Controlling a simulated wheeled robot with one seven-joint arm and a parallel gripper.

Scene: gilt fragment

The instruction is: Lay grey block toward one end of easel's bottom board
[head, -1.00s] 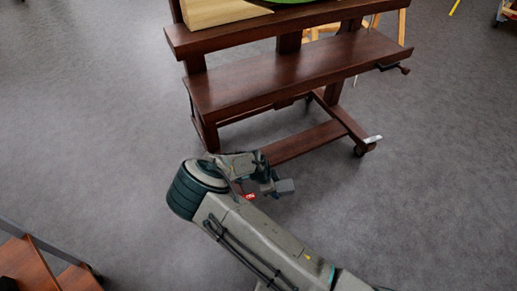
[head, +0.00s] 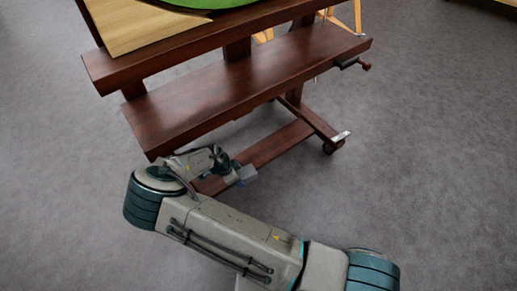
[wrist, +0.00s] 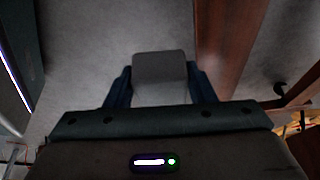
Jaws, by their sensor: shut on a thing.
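My gripper (head: 236,172) is shut on the grey block (head: 246,175), which sticks out past the fingertips. In the wrist view the grey block (wrist: 160,68) sits between the two dark fingers of my gripper (wrist: 158,85). The dark red-brown wooden easel (head: 240,85) stands ahead. Its low bottom board (head: 275,144) runs near the floor, and my gripper shows in front of its near end in the head view. In the wrist view a brown board (wrist: 228,40) lies just right of the block. I cannot tell the block's height over it.
A wide wooden shelf (head: 245,88) of the easel overhangs behind and above my gripper. Higher up, a pale wood panel (head: 140,22) and a green round thing (head: 205,4) rest on it. A caster (head: 333,146) stands at the far base end. Grey floor at right is clear.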

